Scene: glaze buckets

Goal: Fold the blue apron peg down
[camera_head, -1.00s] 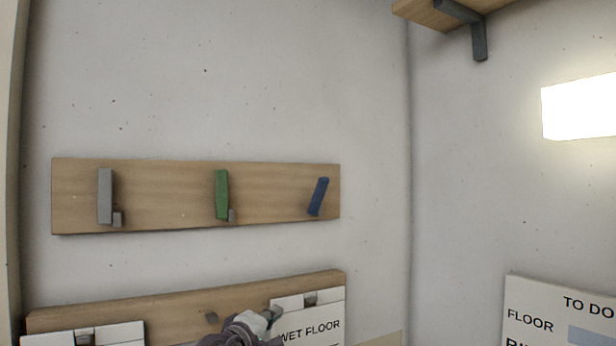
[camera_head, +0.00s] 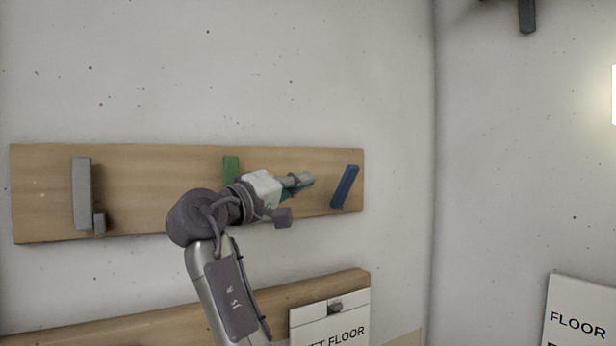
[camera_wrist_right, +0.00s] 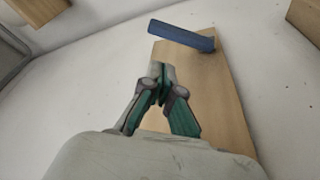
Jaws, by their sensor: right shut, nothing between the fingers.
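The blue apron peg (camera_head: 345,187) is at the right end of the upper wooden board (camera_head: 140,165). It stands tilted, its top leaning right. My right gripper (camera_head: 309,180) is in front of the board, just left of the blue peg and apart from it in the head view. Its fingers are shut with nothing between them. In the right wrist view the blue peg (camera_wrist_right: 181,36) lies across the top of the board (camera_wrist_right: 207,90), beyond the closed fingertips (camera_wrist_right: 162,68). My left gripper is not in view.
A green peg (camera_head: 231,167), partly hidden behind my right wrist, and a grey peg (camera_head: 82,193) are on the same board. Below is a second board (camera_head: 270,297) with a white wet floor sign (camera_head: 330,322). The wall right of the blue peg is clear.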

